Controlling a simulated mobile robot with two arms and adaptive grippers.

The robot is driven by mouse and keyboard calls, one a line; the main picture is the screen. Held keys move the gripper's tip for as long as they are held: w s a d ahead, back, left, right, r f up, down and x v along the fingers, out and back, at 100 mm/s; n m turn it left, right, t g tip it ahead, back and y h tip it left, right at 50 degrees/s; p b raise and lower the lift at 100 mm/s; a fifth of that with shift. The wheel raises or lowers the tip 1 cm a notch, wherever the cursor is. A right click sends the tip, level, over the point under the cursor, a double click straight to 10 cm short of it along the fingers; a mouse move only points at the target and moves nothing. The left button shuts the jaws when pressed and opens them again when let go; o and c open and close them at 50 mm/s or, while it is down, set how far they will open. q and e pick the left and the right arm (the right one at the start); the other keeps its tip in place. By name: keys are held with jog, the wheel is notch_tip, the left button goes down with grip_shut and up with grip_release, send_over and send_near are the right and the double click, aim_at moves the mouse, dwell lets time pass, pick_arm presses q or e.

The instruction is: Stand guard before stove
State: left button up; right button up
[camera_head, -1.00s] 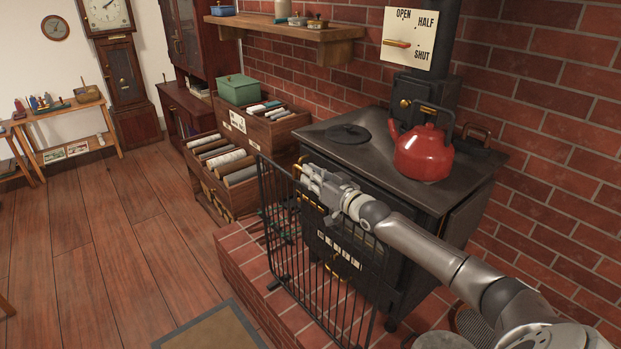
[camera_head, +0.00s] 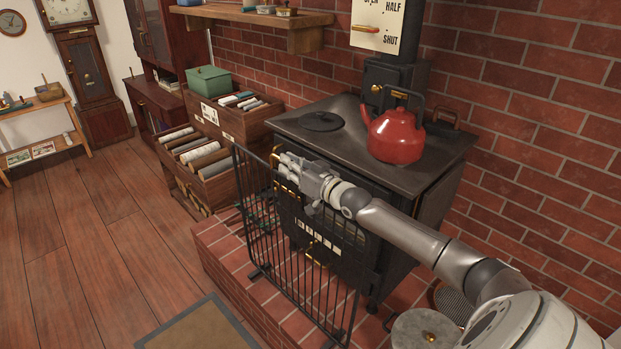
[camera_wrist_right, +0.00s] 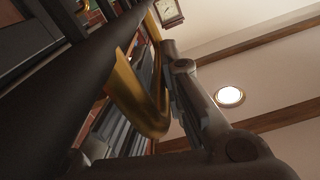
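The black cast-iron stove (camera_head: 404,220) stands against the brick wall. A black barred fireguard (camera_head: 249,222) stands upright on the brick hearth in front of it, its foot on the bricks. My right gripper (camera_head: 283,167) is at the top rail of the guard, by its brass handle. In the right wrist view the brass handle (camera_wrist_right: 136,92) runs close beside a grey finger of the right gripper (camera_wrist_right: 158,108). Whether the fingers press on the handle is unclear. My left gripper is out of view.
A red kettle (camera_head: 396,137) sits on the stove top. A grey lidded container (camera_head: 426,330) stands on the hearth at the front right. Crates of rolls (camera_head: 211,186) stand left of the stove. A mat (camera_head: 198,330) lies before the hearth; the wooden floor (camera_head: 95,235) at left is clear.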

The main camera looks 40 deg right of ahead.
jog(key=shift+o, duration=0.6)
jog(key=shift+s+d+f, duration=0.1)
jog(key=shift+s+d, duration=0.1)
jog(key=shift+s, duration=1.5)
jog(key=shift+s+d+f, duration=0.1)
jog(key=shift+s+d, duration=0.05)
jog(key=shift+s, duration=1.55)
jog(key=shift+s+d+f, duration=0.1)
jog(key=shift+s+d, duration=0.1)
jog(key=shift+s, duration=1.5)
jog(key=shift+r, duration=0.1)
